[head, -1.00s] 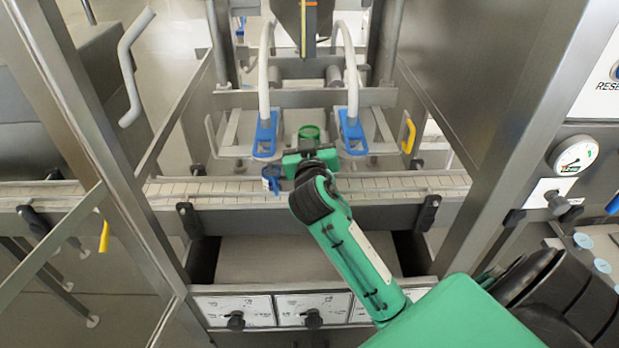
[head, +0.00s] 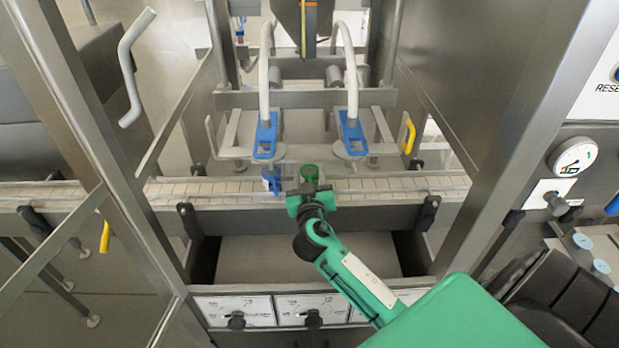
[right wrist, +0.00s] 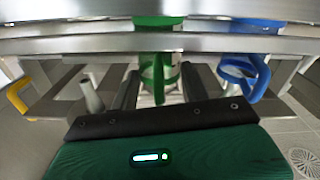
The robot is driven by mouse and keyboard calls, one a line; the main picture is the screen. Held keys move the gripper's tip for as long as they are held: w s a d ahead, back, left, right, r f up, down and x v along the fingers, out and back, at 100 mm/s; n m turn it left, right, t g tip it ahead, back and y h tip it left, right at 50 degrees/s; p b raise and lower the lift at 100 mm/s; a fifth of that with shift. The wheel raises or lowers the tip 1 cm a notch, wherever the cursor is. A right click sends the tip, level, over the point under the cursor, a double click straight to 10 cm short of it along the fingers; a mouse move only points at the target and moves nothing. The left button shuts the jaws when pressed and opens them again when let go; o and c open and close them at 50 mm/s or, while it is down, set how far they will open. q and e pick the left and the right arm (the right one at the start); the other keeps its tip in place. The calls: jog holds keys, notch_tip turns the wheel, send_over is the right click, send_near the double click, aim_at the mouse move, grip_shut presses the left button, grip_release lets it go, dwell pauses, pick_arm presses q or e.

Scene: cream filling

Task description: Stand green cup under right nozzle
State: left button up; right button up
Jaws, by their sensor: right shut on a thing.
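The green cup (head: 309,173) is held in my right gripper (head: 310,190), which is shut on it. The cup is at the conveyor (head: 400,187), just right of the blue cup (head: 272,179). It is left of and nearer to me than the right nozzle (head: 352,135), not under it. Whether its base touches the belt cannot be told. The left nozzle (head: 266,137) is beyond the blue cup. In the right wrist view the green cup (right wrist: 160,72) shows in the middle, and the blue cup (right wrist: 240,72) is apart at its right. My left gripper is not in view.
A yellow handle (head: 409,136) is right of the right nozzle. A metal rail with black clamps (head: 429,212) runs along the conveyor's near side. The belt right of the green cup is clear. Steel frame posts (head: 500,130) stand at both sides.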

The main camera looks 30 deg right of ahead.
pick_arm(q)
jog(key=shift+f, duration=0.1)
pick_arm(e)
jog(key=shift+f, duration=0.1)
jog(key=o, duration=1.1)
pick_arm(q)
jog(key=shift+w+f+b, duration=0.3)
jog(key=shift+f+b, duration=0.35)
jog(key=shift+b, duration=0.25)
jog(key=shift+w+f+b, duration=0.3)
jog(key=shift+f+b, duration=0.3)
jog(key=shift+b, duration=0.25)
pick_arm(e)
jog(key=shift+v, duration=6.05)
